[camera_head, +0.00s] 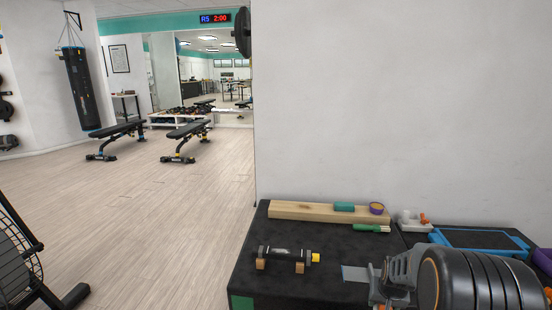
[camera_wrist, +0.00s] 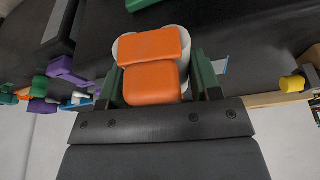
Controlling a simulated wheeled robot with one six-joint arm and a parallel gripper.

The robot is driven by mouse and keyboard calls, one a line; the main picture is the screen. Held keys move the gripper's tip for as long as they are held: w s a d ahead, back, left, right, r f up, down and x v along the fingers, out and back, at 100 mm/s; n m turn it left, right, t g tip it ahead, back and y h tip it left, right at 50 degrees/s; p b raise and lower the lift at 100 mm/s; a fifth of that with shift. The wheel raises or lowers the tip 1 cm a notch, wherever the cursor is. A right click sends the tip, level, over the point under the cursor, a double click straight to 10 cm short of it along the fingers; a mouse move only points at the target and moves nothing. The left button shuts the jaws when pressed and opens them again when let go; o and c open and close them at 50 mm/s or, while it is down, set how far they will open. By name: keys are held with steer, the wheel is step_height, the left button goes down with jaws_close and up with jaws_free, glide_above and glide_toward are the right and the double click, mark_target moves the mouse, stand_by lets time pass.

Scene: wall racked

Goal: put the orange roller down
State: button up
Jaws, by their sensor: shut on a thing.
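In the wrist view my gripper (camera_wrist: 158,92) is shut on the orange roller (camera_wrist: 152,84), whose two orange faces show between the dark green fingers. White rounded shapes show at its sides; I cannot tell whether they are part of it. A black surface lies beyond it. I cannot tell whether the roller touches that surface. In the head view my arm is at the lower right and hides much of that area. A small white and orange item (camera_head: 408,218) shows by the wall there; I cannot tell whether it is the held roller.
The black-topped bench (camera_head: 330,245) bears a wooden plank (camera_head: 300,211) by the wall, a teal block (camera_head: 344,206), a purple and yellow ring (camera_head: 376,208), a green-handled item (camera_head: 367,228) and a dumbbell (camera_head: 287,255). A blue-edged tray (camera_head: 478,240) lies right. Some bare black top shows around the dumbbell.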

steer(key=s+a+f+n+y, duration=0.15)
steer(key=a+n, duration=0.25)
steer(key=a, duration=1.1)
steer(key=w+p+v, duration=0.1)
steer(key=p+v, duration=0.9)
steer(key=p, duration=1)
steer(key=shift+r, duration=0.25)
steer(key=shift+w+h, duration=0.1)
steer(key=shift+h, duration=0.15)
